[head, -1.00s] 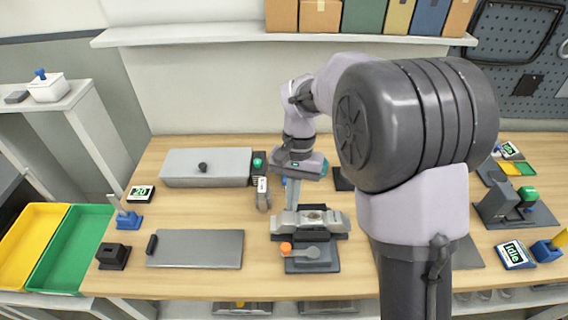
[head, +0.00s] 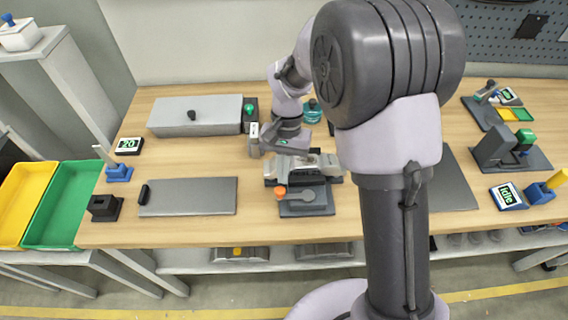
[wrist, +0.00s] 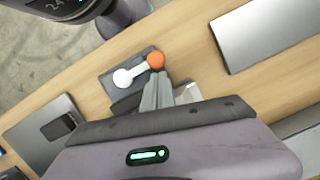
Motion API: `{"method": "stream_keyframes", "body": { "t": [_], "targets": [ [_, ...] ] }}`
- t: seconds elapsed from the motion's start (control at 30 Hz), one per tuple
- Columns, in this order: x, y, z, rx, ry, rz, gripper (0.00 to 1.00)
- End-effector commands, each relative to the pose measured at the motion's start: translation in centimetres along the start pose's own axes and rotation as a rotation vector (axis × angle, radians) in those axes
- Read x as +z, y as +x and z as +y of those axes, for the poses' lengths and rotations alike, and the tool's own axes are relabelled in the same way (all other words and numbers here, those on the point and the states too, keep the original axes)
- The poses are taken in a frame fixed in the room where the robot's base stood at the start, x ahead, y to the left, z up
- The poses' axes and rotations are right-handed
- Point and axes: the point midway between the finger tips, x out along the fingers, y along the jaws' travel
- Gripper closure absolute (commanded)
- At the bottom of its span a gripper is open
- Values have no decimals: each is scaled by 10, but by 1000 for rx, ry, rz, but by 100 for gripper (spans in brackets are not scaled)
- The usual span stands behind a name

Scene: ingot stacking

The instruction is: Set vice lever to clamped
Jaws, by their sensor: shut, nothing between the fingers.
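The vice (head: 303,167) is a grey block on a dark base near the front middle of the bench. Its lever (head: 307,195) lies flat at the front, with an orange knob (head: 280,193) at its left end. In the wrist view the orange knob (wrist: 155,60) and the pale lever (wrist: 128,76) show just beyond my fingers. My gripper (wrist: 159,80) is shut and empty. In the head view its body (head: 285,136) is behind the vice, and its fingertips are hard to make out. I cannot tell whether the fingers touch the vice.
A grey lidded box (head: 195,116) and a flat grey plate (head: 187,197) lie left of the vice. A green button (head: 249,108) stands behind it. A second plate (head: 452,180) and a machine with an "Idle" display (head: 507,195) are at the right. Bare bench lies between.

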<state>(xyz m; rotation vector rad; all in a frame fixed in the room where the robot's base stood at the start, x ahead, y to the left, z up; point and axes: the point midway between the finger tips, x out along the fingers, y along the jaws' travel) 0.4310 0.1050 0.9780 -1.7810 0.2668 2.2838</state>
Motion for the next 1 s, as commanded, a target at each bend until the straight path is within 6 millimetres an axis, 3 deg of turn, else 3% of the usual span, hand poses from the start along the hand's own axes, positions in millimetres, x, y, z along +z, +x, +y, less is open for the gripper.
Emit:
{"method": "stream_keyframes", "body": {
  "t": [1.0],
  "targets": [
    [9,5,-2,29,-116,0,100]
  ]
}}
